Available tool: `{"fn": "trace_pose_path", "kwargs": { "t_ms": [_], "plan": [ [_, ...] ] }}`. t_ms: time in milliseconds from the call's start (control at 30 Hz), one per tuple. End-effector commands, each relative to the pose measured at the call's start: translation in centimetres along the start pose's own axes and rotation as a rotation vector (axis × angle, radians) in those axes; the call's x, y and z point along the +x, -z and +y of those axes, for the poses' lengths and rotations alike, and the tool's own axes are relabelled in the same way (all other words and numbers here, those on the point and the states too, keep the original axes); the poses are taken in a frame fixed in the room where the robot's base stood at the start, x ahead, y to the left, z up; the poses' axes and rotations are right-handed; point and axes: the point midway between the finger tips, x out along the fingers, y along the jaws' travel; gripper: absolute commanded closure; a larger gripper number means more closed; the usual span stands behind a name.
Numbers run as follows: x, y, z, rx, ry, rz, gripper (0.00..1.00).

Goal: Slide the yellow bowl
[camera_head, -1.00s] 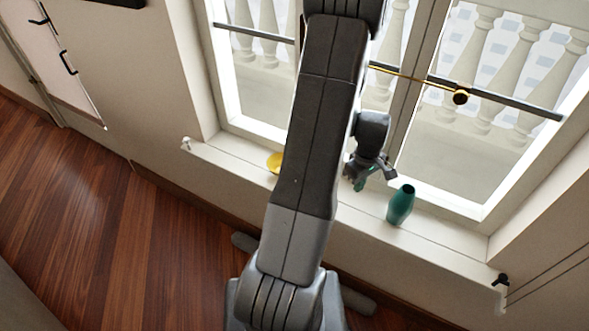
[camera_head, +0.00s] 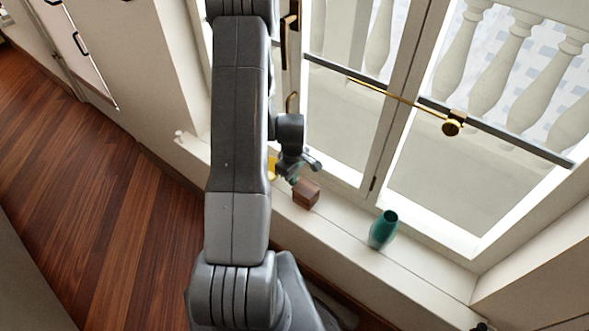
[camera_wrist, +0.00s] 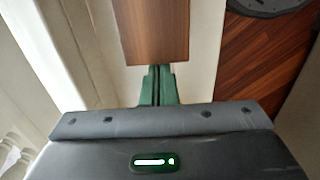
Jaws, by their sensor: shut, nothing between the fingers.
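The yellow bowl (camera_head: 271,167) is on the window sill in the head view, mostly hidden behind my arm, with only a yellow sliver showing. My gripper (camera_head: 294,180) is low over the sill, just right of the bowl, between it and a brown wooden block (camera_head: 306,194). In the wrist view my green fingers (camera_wrist: 158,72) are together with nothing between them. Their tips are at the near edge of the wooden block (camera_wrist: 154,30); I cannot tell whether they touch it. The bowl is not visible in the wrist view.
A teal vase (camera_head: 383,230) stands on the sill right of the block, with bare sill between them. The window with a brass rod (camera_head: 405,104) rises behind the white sill (camera_head: 340,232). Wooden floor (camera_head: 120,200) lies in front at left.

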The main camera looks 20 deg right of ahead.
Motion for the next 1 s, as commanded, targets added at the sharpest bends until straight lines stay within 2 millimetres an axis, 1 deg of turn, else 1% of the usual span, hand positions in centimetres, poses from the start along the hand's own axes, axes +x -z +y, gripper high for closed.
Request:
{"fn": "trace_pose_path", "kwargs": {
  "t_ms": [33,100,167,200,233,300,400,567,867,967,1000],
  "plan": [
    [0.9,0.0,-0.1,0.0,0.003,-0.002,1.0],
    [1.9,0.0,-0.1,0.0,0.003,-0.002,1.0],
    [2.6,0.1,-0.1,-0.001,0.002,-0.001,1.0],
    [2.2,1.2,0.0,-0.006,-0.001,0.001,1.0],
    [2.1,1.7,0.0,-0.006,-0.002,0.001,1.0],
    [2.2,2.6,0.0,-0.004,-0.001,0.001,1.0],
    [2.2,3.4,0.0,-0.002,0.0,0.0,1.0],
    [2.3,4.0,0.0,-0.001,0.0,0.0,1.0],
    [2.4,4.1,0.0,-0.001,0.0,0.0,1.0],
    [2.5,5.0,0.1,-0.003,-0.003,0.002,1.0],
    [2.6,5.8,0.1,-0.004,-0.004,0.003,1.0]
  ]
}}
